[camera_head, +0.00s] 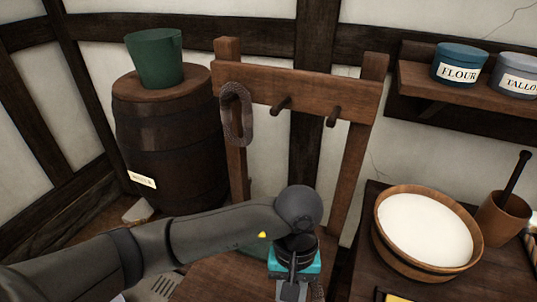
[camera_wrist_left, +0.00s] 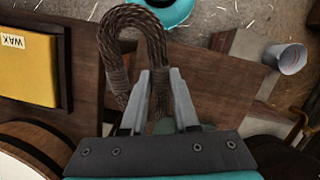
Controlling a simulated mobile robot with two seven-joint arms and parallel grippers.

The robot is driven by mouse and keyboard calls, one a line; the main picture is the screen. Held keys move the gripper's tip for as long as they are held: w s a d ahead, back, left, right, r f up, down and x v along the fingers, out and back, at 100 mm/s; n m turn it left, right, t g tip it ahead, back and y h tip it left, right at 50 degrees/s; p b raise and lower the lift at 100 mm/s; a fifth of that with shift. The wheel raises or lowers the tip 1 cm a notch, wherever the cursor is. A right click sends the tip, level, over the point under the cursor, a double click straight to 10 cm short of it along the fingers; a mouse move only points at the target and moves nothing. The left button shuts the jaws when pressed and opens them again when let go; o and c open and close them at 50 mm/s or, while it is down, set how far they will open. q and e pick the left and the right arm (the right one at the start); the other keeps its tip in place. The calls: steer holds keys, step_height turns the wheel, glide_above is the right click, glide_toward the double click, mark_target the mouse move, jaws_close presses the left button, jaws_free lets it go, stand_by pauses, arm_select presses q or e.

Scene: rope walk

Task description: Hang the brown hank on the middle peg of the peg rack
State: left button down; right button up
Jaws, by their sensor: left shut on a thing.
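The peg rack (camera_head: 300,92) stands against the wall in the head view. A grey-brown hank (camera_head: 228,112) hangs at its left end, over the left peg. The middle peg (camera_head: 281,104) and the right peg (camera_head: 333,116) are bare. My left gripper (camera_head: 292,286) is low in front of the rack, below the pegs. In the left wrist view my left gripper (camera_wrist_left: 158,82) is shut on the brown hank (camera_wrist_left: 113,58), whose loop bends beyond the fingertips. In the head view the arm and gripper hide most of this hank. My right gripper is in neither view.
A barrel (camera_head: 170,150) with a green bucket (camera_head: 154,60) stands left of the rack. On the right are a wooden tub (camera_head: 380,235), a mortar (camera_head: 500,220) and a shelf (camera_head: 450,98) with tins. A yellow wax box (camera_wrist_left: 28,68) shows in the wrist view.

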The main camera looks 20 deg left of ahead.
arm_select(q)
steer(key=w+d+r+n+t+h+p, duration=0.2)
steer(key=w+d+r+n+h+p, duration=0.15)
steer(key=r+n+h, duration=0.35)
steer(key=w+d+r+n+t+h+p, duration=0.25)
steer(key=d+r+n+h, duration=0.2)
steer(key=r+n, duration=0.45)
steer(key=w+a+r+n+t+y+p, duration=0.2)
steer(key=a+r+n+t+y+p, duration=0.1)
steer(key=a+n+t, duration=0.5)
steer(key=w+a+r+n+t+y+p, duration=0.35)
steer(key=a+n+t, duration=0.3)
steer(key=a, duration=0.25)
steer(key=w+f, duration=0.2)
steer(key=w, duration=0.9)
steer(key=shift+w+f+m+t+b, duration=0.25)
steer(key=shift+m+t+b, duration=0.05)
steer(key=shift+m+b, duration=0.15)
